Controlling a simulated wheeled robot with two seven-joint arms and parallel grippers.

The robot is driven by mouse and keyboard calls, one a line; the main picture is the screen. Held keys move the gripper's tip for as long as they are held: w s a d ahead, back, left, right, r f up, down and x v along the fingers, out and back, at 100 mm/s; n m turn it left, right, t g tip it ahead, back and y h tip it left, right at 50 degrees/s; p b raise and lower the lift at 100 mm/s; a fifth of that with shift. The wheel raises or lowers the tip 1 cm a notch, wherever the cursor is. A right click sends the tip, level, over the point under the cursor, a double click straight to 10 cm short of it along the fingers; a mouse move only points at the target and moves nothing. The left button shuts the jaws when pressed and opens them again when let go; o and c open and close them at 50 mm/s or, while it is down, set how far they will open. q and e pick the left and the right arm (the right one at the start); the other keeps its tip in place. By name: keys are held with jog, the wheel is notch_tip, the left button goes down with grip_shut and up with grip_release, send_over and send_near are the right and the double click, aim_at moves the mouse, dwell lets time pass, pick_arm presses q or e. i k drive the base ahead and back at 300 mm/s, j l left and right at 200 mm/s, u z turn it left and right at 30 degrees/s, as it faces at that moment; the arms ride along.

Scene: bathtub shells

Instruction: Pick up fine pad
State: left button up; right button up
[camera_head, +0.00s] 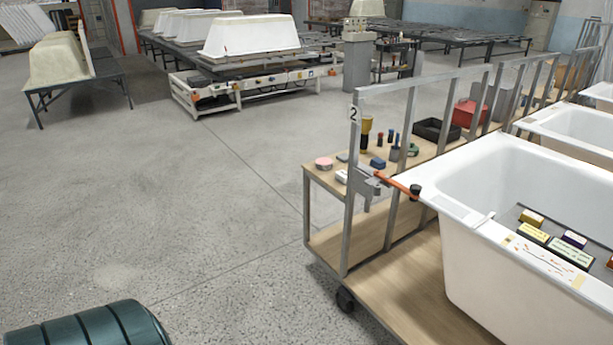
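No label reading "fine pad" is legible, so I cannot tell which piece it is. Small pad-like pieces lie on the wooden shelf (319,180) of the trolley: a pink round one (323,163), a grey one (342,157), a white one (342,177) and a blue block (377,163). More small blocks lie on a grey board in the near white bathtub (472,228): yellow ones (532,218), a white-and-purple one (574,239) and a green-sided one (570,251). Neither of my grippers is in view.
A red box (468,114) and black tray (436,130) sit farther along. A dark green ribbed object (90,325) is at bottom left. The grey floor at left is clear.

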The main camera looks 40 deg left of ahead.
aim_at(341, 175)
jog(key=u, duration=1.2)
jog(key=i+j, duration=0.1)
jog(key=i, duration=1.05)
jog(key=j+z, duration=0.1)
jog(key=z, duration=0.6)
jog(key=j+z, duration=0.15)
jog(key=z, duration=0.2)
jog(key=j+z, duration=0.4)
jog(key=j, duration=0.2)
jog(key=k+j+z, duration=0.1)
jog(key=j+z, duration=0.35)
jog(key=j, duration=0.15)
